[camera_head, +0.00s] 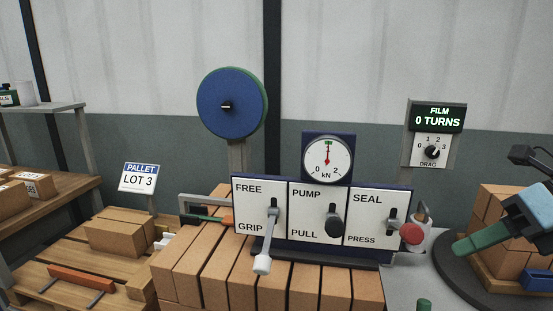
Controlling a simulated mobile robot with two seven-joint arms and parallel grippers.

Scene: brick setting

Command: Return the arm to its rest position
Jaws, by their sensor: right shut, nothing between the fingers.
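My right gripper (462,246) comes in from the right edge, with a pale blue body and green fingers. Its fingers are shut and empty, pointing left and down in front of the dark round turntable (447,262). It appears to the right of the control panel (320,218) and apart from it. My left gripper is not in view. Most of my right arm is outside the picture.
The panel's FREE/GRIP lever (262,263) points down; a black knob (333,228) and red knob (411,233) stick out beside it. Bricks (210,275) stand in front. More bricks (490,208) stand on the turntable. A pallet (50,255) lies left; the film display (437,118) reads 0 TURNS.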

